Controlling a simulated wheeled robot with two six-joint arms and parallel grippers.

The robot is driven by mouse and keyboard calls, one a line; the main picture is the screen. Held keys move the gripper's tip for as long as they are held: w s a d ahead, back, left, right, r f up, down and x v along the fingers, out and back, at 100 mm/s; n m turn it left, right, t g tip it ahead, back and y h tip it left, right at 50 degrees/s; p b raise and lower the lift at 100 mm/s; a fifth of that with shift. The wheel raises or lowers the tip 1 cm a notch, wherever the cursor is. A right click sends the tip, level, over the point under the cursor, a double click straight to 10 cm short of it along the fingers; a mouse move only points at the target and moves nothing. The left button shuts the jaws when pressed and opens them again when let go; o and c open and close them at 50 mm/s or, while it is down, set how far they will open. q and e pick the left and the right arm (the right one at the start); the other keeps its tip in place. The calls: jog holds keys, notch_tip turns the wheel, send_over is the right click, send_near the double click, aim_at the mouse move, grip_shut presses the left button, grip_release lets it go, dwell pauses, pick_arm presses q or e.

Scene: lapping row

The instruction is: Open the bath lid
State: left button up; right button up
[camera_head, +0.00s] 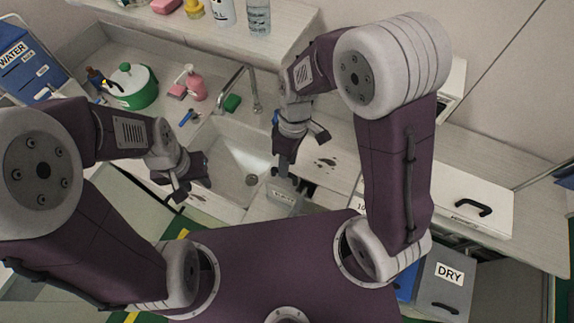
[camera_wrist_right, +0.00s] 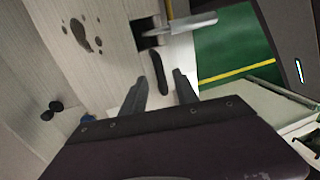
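A white lid (camera_head: 440,192) with a black bar handle (camera_head: 472,207) covers a box on the counter at the right of the head view; it looks shut. The label on its front is too small to read. My right gripper (camera_head: 287,166) points down over the counter's front edge beside the sink, well left of that lid. In the right wrist view its fingers (camera_wrist_right: 160,92) are apart with nothing held; a dark elongated piece (camera_wrist_right: 160,73) shows beyond them on a pale surface. My left gripper (camera_head: 188,180) hangs over the sink's left front, open and empty.
The sink (camera_head: 230,155) with a tap (camera_head: 240,85) lies between my grippers. A grey "DRY" bin (camera_head: 442,290) is below the counter at right.

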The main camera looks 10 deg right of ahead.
jog(key=shift+s+a+f, duration=0.15)
jog(key=shift+s+f, duration=0.05)
jog(key=shift+f, duration=0.9)
grip_shut()
jog(key=shift+r, duration=0.1)
dwell(0.5)
